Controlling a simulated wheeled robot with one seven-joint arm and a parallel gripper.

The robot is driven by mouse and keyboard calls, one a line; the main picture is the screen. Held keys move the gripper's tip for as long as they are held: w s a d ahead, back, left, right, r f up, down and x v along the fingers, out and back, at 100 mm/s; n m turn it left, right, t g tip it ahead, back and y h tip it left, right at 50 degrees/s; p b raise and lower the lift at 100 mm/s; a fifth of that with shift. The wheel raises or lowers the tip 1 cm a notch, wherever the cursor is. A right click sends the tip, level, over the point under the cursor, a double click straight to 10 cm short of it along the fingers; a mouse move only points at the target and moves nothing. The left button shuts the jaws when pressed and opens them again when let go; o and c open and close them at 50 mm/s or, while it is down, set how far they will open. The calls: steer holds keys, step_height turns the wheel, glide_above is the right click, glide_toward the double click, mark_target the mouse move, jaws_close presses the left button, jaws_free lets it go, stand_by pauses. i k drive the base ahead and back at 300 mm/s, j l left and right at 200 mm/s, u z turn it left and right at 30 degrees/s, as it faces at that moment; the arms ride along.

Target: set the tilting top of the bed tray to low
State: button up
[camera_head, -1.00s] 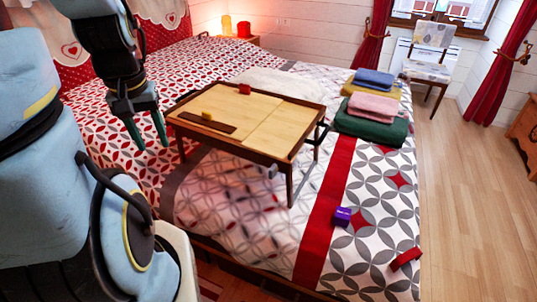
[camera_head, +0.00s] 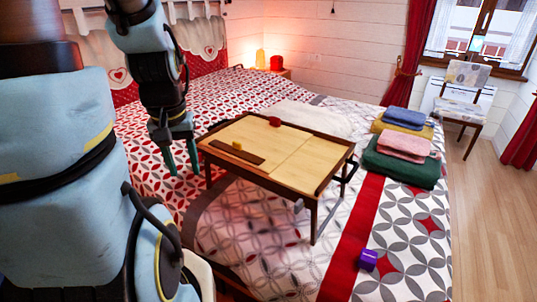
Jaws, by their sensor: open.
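The bed tray (camera_head: 299,181) stands on its legs on the bed, with a dark wooden frame and a light wooden top. The tilting top (camera_head: 250,139) looks flat, level with the other panel, and has a dark strip along its near-left edge. The tray's underside is mostly hidden.
Folded towels (camera_head: 402,165) are stacked right of the tray. A purple cube (camera_head: 368,260) lies near the bed's front. A white folded cloth (camera_head: 312,117) lies behind the tray. A chair (camera_head: 462,100) stands by the window. Wooden floor (camera_head: 482,220) is clear at right.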

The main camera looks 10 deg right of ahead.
mark_target(270, 140)
steer(key=i+j, duration=0.7)
steer(key=i, duration=0.05)
